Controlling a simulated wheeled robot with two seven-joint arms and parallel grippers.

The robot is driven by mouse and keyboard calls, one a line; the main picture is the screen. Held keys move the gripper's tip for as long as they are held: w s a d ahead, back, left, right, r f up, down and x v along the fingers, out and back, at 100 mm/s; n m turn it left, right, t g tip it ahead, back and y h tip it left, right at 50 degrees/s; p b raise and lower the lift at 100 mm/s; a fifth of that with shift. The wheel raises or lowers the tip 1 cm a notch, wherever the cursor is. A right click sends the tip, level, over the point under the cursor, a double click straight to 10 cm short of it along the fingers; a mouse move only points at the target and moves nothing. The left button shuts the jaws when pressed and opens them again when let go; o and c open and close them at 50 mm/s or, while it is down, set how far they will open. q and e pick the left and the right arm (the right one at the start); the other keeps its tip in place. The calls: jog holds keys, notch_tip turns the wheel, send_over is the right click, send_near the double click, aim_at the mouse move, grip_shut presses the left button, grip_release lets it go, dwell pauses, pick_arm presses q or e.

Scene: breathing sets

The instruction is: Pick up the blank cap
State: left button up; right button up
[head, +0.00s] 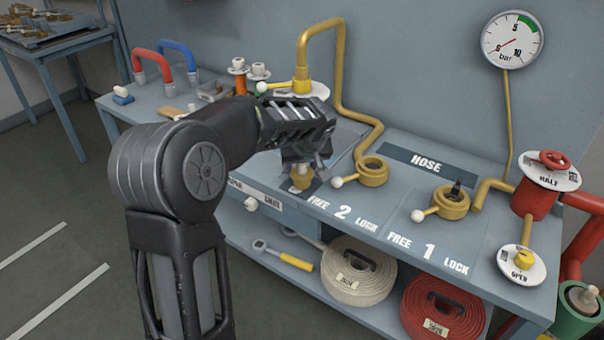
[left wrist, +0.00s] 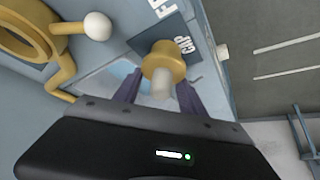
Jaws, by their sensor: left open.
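The blank cap (left wrist: 163,64) is a brass-coloured round piece with a pale knob, on a dark square marked "CAP" on the bench. In the head view the cap (head: 301,178) shows partly below my left gripper (head: 304,160). My left gripper is open and points down over the cap. In the left wrist view its two fingers (left wrist: 158,92) stand either side of the knob, and contact cannot be told. My right gripper is in neither view.
To the right on the bench are two brass couplings with white-knobbed levers (head: 372,172) (head: 450,203), marked 2 and 1. A brass pipe (head: 341,80) rises behind. A red valve post (head: 532,195) stands at the right. Rolled hoses (head: 358,270) lie on the shelf below.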

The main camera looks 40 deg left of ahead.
pick_arm(q)
jog(key=shift+w+a+f, duration=0.2)
jog(key=shift+f, duration=0.2)
jog(key=shift+c, duration=0.6)
grip_shut()
